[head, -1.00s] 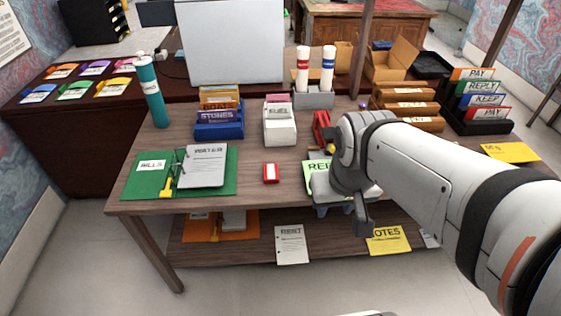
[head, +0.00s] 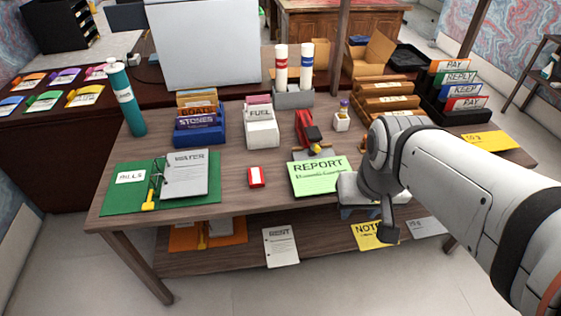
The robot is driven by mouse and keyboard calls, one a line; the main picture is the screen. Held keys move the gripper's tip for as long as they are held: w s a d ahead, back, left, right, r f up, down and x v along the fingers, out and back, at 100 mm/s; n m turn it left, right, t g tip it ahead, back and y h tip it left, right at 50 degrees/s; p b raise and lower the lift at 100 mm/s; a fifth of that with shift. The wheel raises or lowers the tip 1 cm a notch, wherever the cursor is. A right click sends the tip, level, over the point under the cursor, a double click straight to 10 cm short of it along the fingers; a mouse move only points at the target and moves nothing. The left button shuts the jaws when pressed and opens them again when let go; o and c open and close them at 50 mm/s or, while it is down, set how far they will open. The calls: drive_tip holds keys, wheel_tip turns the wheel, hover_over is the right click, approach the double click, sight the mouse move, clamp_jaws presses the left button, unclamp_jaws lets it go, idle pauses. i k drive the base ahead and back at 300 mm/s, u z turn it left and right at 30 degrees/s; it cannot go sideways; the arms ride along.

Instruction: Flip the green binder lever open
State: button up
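The green binder (head: 128,199) lies open and flat at the left of the desk. Its metal ring mechanism (head: 155,178) runs along the middle, and a yellow lever (head: 149,201) sticks out at the near end. A grey sheet headed WATER (head: 186,174) lies on its right side. I cannot tell whether the rings are open or closed. My gripper (head: 359,212) is at the right, low by the desk's front edge, right of the green report and far from the binder. My arm partly hides it, and its finger opening is unclear. I see nothing held in it.
A red-and-white box (head: 256,177) and the green report (head: 321,177) lie between binder and gripper. Behind stand a teal bottle (head: 125,98), a blue card holder (head: 200,127), a white file box (head: 261,127) and a red stamp-like tool (head: 306,128). A lower shelf holds papers.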

sight(149, 205)
drive_tip(key=z, duration=0.1)
drive_tip(key=k, duration=0.6)
drive_tip(key=u, duration=0.4)
drive_tip(key=i, duration=0.5)
drive_tip(key=k, duration=0.6)
drive_tip(key=u, duration=0.5)
drive_tip(key=i, duration=0.95)
drive_tip(key=u, duration=0.2)
